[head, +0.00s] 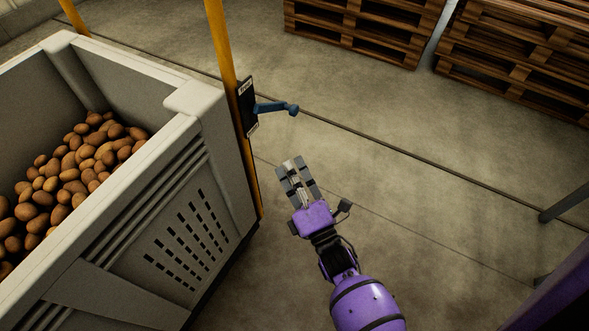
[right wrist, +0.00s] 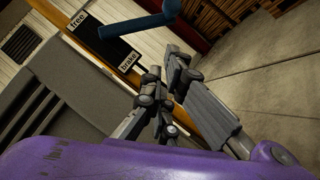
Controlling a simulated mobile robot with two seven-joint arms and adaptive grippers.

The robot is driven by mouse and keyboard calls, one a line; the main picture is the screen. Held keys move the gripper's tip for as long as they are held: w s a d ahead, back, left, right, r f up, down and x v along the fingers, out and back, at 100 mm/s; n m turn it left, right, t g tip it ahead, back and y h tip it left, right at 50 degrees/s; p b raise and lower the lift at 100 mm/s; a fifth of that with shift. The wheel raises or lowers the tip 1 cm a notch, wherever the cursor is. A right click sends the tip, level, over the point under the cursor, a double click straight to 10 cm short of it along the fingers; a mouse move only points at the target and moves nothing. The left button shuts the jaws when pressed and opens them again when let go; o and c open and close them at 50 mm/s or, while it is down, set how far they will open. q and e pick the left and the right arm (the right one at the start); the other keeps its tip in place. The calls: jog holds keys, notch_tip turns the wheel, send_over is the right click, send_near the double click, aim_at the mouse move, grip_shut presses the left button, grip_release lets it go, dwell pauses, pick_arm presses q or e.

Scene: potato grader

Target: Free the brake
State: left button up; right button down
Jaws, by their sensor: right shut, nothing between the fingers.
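The brake lever is a blue handle (head: 277,107) on a black plate (head: 247,106) fixed to a yellow post. It sticks out to the right, roughly level, with a rounded knob at its end. In the right wrist view the blue lever (right wrist: 140,24) crosses the top, and the plate (right wrist: 104,44) carries a "free" label at one end and a "brake" label at the other. My right gripper (head: 293,171) is shut and empty, below the lever and apart from it. Its fingers also show in the right wrist view (right wrist: 164,76). My left gripper is not in view.
A grey crate (head: 185,140) full of potatoes (head: 75,170) stands at the left, close beside the yellow post (head: 222,45). Wooden pallets (head: 365,28) are stacked at the back. The concrete floor right of the lever is clear.

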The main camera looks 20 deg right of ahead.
send_near(278, 110)
notch_tip(278, 110, down, 3)
jog(key=w+a, duration=0.2)
jog(key=a, duration=0.1)
jog(key=w+d, duration=0.1)
jog(key=w+d+r+b, duration=0.1)
jog(key=w, duration=0.1)
jog(key=shift+d+r, duration=0.3)
jog(key=shift+r, duration=0.05)
jog(key=shift+w+d+r+n+b, duration=0.1)
jog(key=shift+w+d+n+b, duration=0.15)
jog(key=shift+n+b, duration=0.15)
